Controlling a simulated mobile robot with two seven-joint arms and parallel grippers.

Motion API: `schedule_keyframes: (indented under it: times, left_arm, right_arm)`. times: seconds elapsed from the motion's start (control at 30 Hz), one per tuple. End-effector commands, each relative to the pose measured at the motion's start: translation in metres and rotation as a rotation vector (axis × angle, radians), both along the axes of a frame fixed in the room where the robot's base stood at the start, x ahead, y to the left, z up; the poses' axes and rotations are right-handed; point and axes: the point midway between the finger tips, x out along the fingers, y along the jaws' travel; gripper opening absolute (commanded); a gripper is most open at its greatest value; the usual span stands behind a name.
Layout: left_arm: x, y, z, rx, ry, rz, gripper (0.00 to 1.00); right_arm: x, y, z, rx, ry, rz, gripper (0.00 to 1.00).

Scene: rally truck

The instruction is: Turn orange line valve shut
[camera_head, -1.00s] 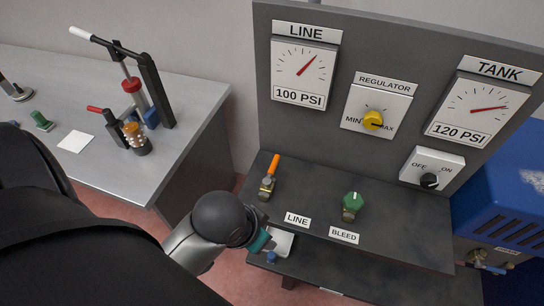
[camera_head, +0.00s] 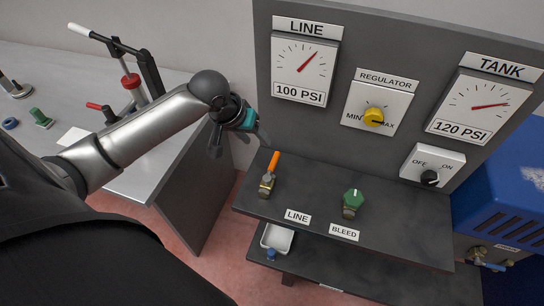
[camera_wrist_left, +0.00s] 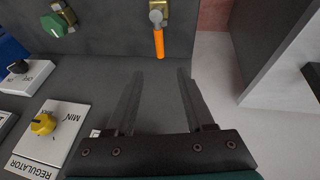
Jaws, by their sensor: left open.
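The orange-handled line valve (camera_head: 269,178) stands on the dark shelf behind the LINE label (camera_head: 298,217). Its orange lever points away from its brass body, toward the panel. In the left wrist view the orange lever (camera_wrist_left: 158,42) appears just beyond and between my fingertips, apart from them. My left gripper (camera_head: 240,143) is open and empty, up and to the left of the valve in the head view. Both its fingers show in the left wrist view (camera_wrist_left: 160,73). The LINE gauge (camera_head: 304,65) reads beside a 100 PSI label. My right gripper is out of view.
The green bleed valve (camera_head: 353,203) stands to the right on the same shelf. Above are the yellow regulator knob (camera_head: 373,117), the black off/on switch (camera_head: 429,178) and the TANK gauge (camera_head: 479,107). A white tray (camera_head: 277,238) sits on the lower shelf. A workbench (camera_head: 188,165) with tools is left.

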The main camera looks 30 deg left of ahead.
Motion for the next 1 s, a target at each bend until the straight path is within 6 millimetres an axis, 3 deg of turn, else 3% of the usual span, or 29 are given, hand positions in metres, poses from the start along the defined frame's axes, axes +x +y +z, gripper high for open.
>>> schedule_keyframes:
  times: [0.7,1.0]
  left_arm:
    - [0.045,-0.011,-0.102,0.0,0.002,-0.002,0.53]
    - [0.057,-0.013,-0.127,0.003,0.0,-0.003,0.53]
  right_arm:
    - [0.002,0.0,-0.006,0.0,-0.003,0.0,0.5]
    - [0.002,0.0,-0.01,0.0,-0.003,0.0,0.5]
